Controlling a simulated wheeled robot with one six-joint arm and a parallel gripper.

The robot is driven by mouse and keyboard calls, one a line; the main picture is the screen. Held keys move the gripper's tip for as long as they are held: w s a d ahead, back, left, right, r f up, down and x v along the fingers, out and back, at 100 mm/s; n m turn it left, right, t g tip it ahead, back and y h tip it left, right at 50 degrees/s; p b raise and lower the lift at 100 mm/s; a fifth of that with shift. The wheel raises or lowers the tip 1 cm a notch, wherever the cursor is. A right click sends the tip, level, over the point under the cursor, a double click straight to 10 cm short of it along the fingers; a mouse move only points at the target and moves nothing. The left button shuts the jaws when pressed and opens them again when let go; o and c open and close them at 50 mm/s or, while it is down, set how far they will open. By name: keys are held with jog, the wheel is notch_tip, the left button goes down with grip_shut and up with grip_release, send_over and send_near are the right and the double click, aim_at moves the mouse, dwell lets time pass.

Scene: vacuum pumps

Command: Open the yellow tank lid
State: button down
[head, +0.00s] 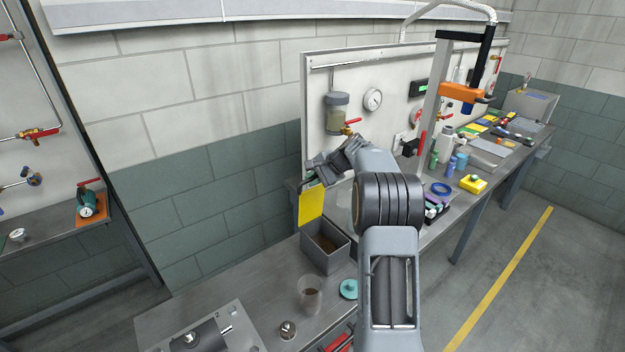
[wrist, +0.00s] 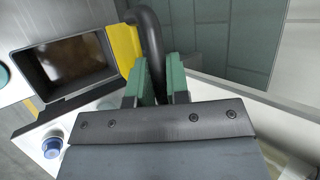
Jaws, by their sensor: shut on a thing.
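The yellow tank lid (head: 312,204) stands nearly upright above the back left edge of the grey metal tank (head: 322,256), whose top is open. Brown contents show inside. In the wrist view the lid (wrist: 125,48) is seen nearly edge-on beside the open tank (wrist: 42,84). A curved black handle (wrist: 150,32) is on the lid's far side. My gripper (head: 312,179) is at the lid's upper edge. In the wrist view the green fingers of my gripper (wrist: 157,80) are shut on the black handle. The lid's hinge is not clearly visible.
A clear cup (head: 310,293) and a teal lid-like disc (head: 348,289) are on the bench in front of the tank. A gauge panel (head: 350,80) stands behind. A grey brick wall is close behind the bench.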

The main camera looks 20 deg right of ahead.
jog(key=c, duration=1.1)
grip_release()
jog(key=shift+s+f, duration=0.1)
jog(key=shift+f, duration=0.1)
jog(key=b+v, duration=0.2)
jog(key=v, duration=1.2)
jog(key=shift+r+b, duration=0.15)
jog(key=shift+b, duration=0.25)
jog(key=shift+a, duration=0.2)
